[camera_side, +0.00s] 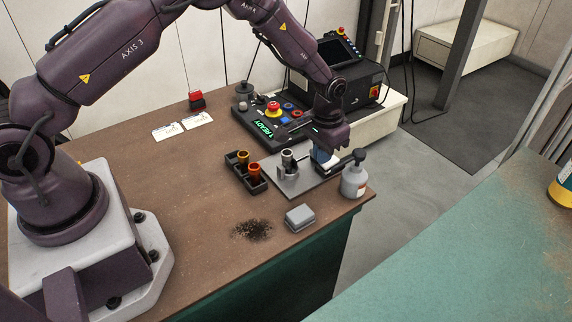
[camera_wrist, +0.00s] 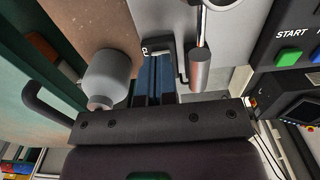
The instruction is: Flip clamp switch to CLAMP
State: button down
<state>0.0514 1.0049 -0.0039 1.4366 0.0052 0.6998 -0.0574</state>
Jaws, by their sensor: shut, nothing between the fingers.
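My gripper (camera_side: 325,160) points down over the grey fixture plate (camera_side: 300,186) near the right end of the bench. In the wrist view its bluish fingers (camera_wrist: 155,76) are together with nothing between them. A metal lever with a thick cylindrical end (camera_wrist: 200,68) stands just right of the fingers, with a small gap in that view. I take it for the clamp switch, but its CLAMP marking is not readable. A small dark label sits by the fingertips, partly hidden. In the side view my gripper hides this spot.
A grey bottle (camera_side: 353,180) stands close beside my gripper. A black control panel (camera_side: 262,128) reads READY and has a red stop button. A black holder (camera_side: 238,172) with tubes, a grey box (camera_side: 300,217) and dark debris (camera_side: 253,230) lie nearby.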

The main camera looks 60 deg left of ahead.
aim_at(320, 169)
jog(key=shift+r, duration=2.7)
jog(key=shift+s+f, duration=0.1)
jog(key=shift+s, duration=0.1)
jog(key=s+a+r+t, duration=0.2)
jog(key=s+r+t, duration=0.3)
jog(key=s+r, duration=2)
jog(key=s, duration=0.3)
jog(key=shift+a+r+t, duration=0.2)
jog(key=shift+a+t, duration=0.1)
